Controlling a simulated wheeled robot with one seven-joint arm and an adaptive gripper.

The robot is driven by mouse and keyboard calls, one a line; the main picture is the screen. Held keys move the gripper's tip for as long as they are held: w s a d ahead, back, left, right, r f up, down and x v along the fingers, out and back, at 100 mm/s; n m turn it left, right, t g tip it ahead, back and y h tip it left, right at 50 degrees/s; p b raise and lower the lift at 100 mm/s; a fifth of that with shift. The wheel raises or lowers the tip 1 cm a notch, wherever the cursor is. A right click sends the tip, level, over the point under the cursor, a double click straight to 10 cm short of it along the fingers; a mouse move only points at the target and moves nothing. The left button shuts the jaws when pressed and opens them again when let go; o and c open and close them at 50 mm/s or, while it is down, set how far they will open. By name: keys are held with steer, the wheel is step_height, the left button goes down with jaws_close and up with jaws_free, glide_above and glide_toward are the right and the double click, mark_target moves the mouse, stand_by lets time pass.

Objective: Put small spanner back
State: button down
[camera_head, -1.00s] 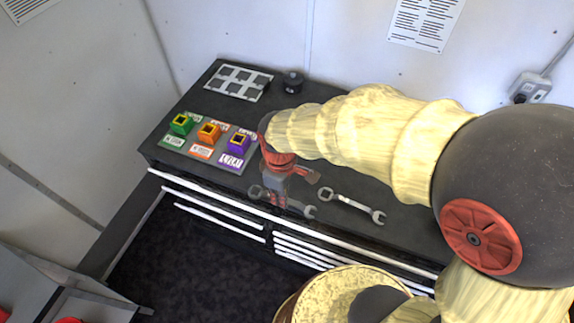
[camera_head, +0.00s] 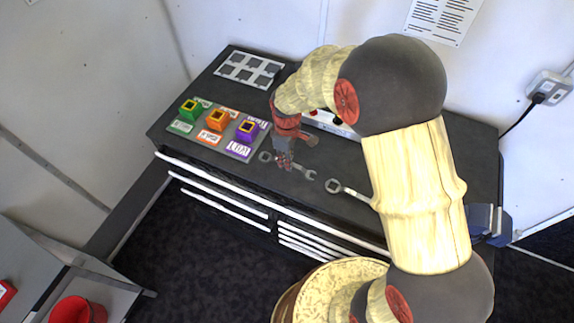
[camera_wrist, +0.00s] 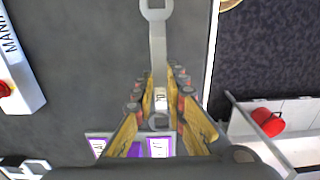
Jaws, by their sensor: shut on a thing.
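My gripper (camera_head: 286,165) is shut on a grey metal spanner (camera_head: 303,171) over the dark worktop, near its front edge. In the wrist view the spanner (camera_wrist: 157,45) runs up between my fingers (camera_wrist: 161,95), with one end towards the top of the picture. I cannot tell clearly whether it touches the worktop. A second spanner (camera_head: 345,190) lies just right of it on the worktop; my arm hides its far end.
A white box with a red knob (camera_wrist: 5,88) stands at the back. Drawers with white handles are below.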

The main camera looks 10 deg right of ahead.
steer(key=shift+w+f, duration=0.2)
steer(key=shift+f, duration=1.55)
steer(key=shift+f, duration=0.2)
steer(key=c, duration=1.8)
jaws_free()
steer(key=shift+r, duration=0.15)
